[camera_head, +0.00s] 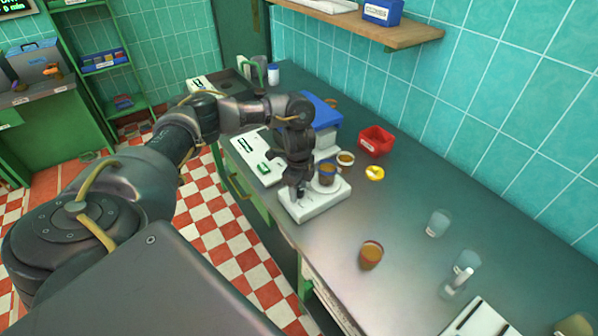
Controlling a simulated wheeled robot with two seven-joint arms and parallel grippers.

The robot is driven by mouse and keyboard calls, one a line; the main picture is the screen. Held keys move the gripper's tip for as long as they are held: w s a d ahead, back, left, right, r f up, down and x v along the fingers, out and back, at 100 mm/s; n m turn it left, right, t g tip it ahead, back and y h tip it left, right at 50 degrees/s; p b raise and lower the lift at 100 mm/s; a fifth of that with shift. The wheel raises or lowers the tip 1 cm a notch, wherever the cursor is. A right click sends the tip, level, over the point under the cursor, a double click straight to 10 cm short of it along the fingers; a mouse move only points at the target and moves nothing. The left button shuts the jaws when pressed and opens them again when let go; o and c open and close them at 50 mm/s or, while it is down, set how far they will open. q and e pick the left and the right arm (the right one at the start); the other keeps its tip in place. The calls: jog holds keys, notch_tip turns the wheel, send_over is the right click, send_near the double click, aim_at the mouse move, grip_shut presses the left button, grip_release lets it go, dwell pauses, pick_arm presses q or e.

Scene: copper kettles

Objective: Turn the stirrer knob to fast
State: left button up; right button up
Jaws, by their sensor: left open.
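The stirrer (322,206) is a low white box on the grey bench. My left gripper (299,194) points down over the near left part of the stirrer, just left of the beaker. It is open, and nothing shows between its fingers. The stirrer knob cannot be made out; the gripper covers part of the front. Whether the fingers touch the stirrer I cannot tell. My right gripper is out of view.
A red bin (376,141), a yellow dish (375,173) and a small cup (345,158) stand behind the stirrer. A blue-topped device (320,108) is behind my left arm. An amber beaker (371,255) and clear beakers (438,223) stand to the right, with bare bench between.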

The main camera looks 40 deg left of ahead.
pick_arm(q)
jog(key=c, duration=1)
